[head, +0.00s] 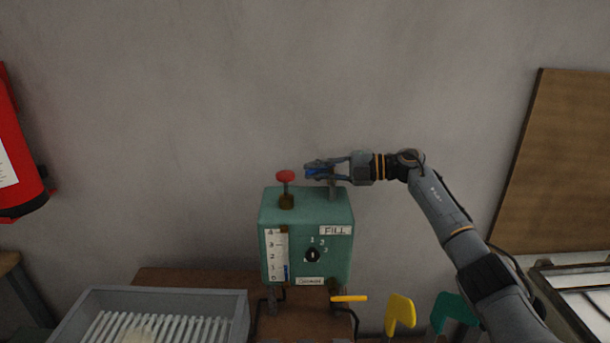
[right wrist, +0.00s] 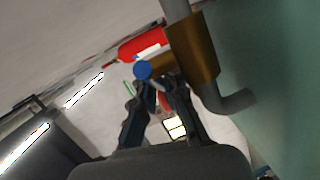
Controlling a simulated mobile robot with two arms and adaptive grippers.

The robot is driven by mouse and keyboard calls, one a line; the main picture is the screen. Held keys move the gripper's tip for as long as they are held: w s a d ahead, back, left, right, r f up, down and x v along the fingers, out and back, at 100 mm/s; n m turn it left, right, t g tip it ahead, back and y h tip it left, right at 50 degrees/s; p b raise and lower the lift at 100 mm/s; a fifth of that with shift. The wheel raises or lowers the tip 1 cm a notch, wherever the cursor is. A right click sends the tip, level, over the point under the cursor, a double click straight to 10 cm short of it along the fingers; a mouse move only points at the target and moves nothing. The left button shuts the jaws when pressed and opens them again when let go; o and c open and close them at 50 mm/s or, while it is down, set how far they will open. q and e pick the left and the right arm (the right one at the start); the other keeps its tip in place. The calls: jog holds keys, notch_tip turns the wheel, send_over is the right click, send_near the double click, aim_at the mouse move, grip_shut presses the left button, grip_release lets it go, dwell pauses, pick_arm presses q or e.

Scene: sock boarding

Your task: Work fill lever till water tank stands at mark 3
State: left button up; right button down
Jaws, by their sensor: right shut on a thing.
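The green water tank (head: 306,215) stands on a brown bench against the wall. Its gauge (head: 276,256) runs from 0 to 4, and the short blue column stands at about mark 1. My right gripper (head: 318,171) is shut on the blue fill lever (head: 312,172) above the tank's top right. In the right wrist view the lever's blue end (right wrist: 142,70) shows at the fingertips, beside a brass valve body (right wrist: 193,50). Part of the lever is hidden by the fingers. My left gripper is not in view.
A red knob (head: 285,176) stands on the tank's top left. A dial (head: 312,255) is on its front and a yellow lever (head: 349,298) below. A grey ribbed tray (head: 165,297) lies at left; yellow (head: 400,312) and green (head: 455,309) shapes stand at right.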

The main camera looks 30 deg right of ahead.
jog(key=shift+s+g, duration=0.1)
jog(key=shift+g, duration=0.2)
jog(key=c, duration=1.7)
grip_release()
jog(key=shift+o, duration=0.2)
jog(key=v, duration=1.2)
jog(key=shift+f, duration=0.2)
jog(key=shift+d, duration=0.1)
